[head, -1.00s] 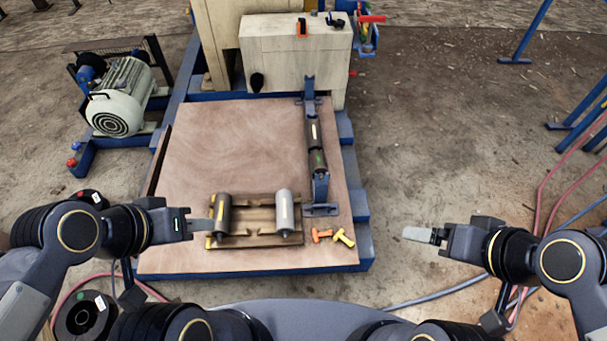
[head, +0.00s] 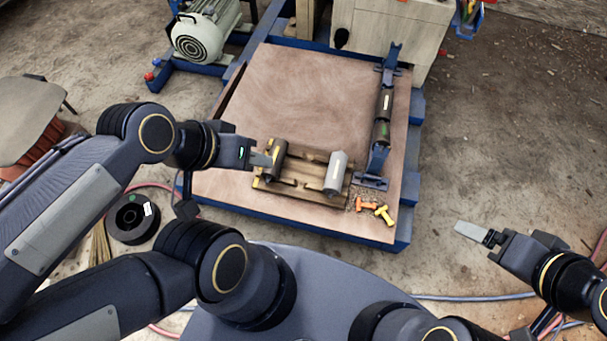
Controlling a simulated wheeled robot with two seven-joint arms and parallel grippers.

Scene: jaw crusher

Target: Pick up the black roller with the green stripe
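The black roller with the green stripe (head: 382,133) lies in a dark blue bracket frame (head: 371,182) along the right side of the wooden platform. Another dark roller with a pale stripe (head: 386,101) lies end to end with it, farther back. My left gripper (head: 265,159) is at the left edge of a wooden cradle, its fingertip beside a dark roller with a yellow stripe (head: 277,161). I cannot tell whether it touches that roller or how far its fingers are apart. My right gripper (head: 470,231) is over bare floor right of the platform, apart from everything; its finger gap is not visible.
The wooden cradle (head: 306,190) also holds a grey roller (head: 336,172). Orange (head: 366,204) and yellow (head: 384,215) small pieces lie to its right. The platform (head: 290,90) is clear behind the cradle. A motor (head: 205,33) and a pale machine block (head: 390,30) stand at the back.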

